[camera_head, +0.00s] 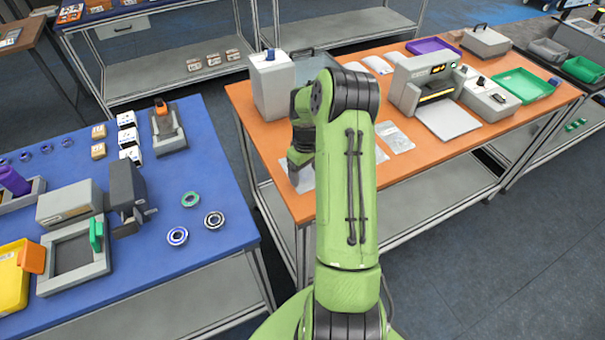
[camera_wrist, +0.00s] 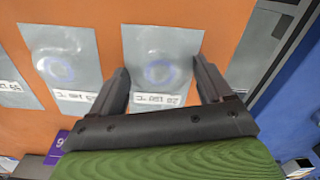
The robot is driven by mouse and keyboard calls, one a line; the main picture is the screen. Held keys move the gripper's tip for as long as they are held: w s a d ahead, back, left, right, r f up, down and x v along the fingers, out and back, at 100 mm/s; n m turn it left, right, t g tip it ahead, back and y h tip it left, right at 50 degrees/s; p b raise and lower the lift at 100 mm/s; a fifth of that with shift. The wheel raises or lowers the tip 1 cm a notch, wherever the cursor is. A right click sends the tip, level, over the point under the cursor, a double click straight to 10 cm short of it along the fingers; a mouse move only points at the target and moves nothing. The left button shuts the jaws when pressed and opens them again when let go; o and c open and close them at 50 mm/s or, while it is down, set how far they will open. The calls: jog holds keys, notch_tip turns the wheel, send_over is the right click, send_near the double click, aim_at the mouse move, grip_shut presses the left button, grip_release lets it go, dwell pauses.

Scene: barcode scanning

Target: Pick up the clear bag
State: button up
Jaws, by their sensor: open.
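Several clear bags with printed white labels lie flat on the orange tabletop. In the wrist view, one clear bag (camera_wrist: 160,45) with a faint bluish ring inside lies between the fingers of my gripper (camera_wrist: 160,82). My gripper is open and empty, one finger on each side of this bag. I cannot tell how high the fingertips are above it. A second bag (camera_wrist: 62,50) lies just left of the left finger, and a third (camera_wrist: 14,90) is cut off at the left edge. In the head view, a bag (camera_head: 303,182) shows partly under my gripper (camera_head: 297,163), and another (camera_head: 397,137) lies right of my arm.
The orange table (camera_head: 455,148) also holds a white box-shaped device (camera_head: 271,85), a machine with a lit display (camera_head: 424,80) and a green tray (camera_head: 522,85). A blue table (camera_head: 170,225) with rings and fixtures stands to the left, across a gap.

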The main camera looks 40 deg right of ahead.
jog(key=c, duration=1.2)
